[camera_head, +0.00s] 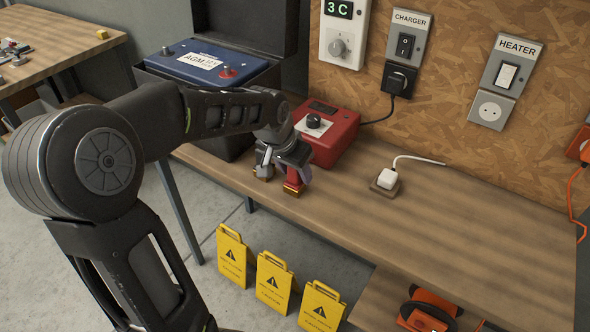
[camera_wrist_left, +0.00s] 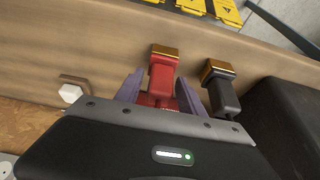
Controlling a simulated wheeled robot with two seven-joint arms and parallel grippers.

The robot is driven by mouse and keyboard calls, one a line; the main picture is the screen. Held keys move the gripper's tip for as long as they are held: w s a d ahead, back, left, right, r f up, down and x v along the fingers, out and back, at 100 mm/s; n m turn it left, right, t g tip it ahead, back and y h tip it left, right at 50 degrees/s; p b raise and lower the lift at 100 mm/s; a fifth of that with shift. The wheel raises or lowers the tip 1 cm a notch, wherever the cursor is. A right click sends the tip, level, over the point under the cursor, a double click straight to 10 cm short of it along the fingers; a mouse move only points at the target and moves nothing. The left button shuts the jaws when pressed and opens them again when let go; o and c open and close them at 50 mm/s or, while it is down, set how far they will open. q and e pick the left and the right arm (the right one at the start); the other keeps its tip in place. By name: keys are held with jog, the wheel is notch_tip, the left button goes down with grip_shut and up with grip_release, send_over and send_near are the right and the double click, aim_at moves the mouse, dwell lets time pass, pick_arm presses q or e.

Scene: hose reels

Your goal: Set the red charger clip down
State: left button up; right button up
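The red charger clip (camera_head: 293,181), with its brass-coloured end, is at the front edge of the wooden bench, in front of the red charger (camera_head: 328,137). It also shows in the left wrist view (camera_wrist_left: 162,80), between the two purple fingers. My left gripper (camera_head: 291,168) is over the clip; its fingers (camera_wrist_left: 159,88) look spread, with a narrow gap on the clip's left side. The clip's rear is hidden by the gripper. A black clip (camera_wrist_left: 222,93) with a similar brass end is beside it. My right gripper is not in view.
A blue battery (camera_head: 207,63) sits in a dark case at the left. A white plug (camera_head: 388,179) is on a small block to the right. Yellow warning signs (camera_head: 272,282) stand below the bench front. The bench's right part is clear.

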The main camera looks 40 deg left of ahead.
pick_arm(q)
jog(key=shift+o, duration=0.3)
jog(key=shift+r, duration=0.15)
jog(key=shift+r, duration=0.15)
jog(key=v, duration=1.1)
jog(key=shift+s+r, duration=0.25)
jog(key=shift+r, duration=0.1)
jog(key=shift+o, duration=0.4)
dwell(1.0)
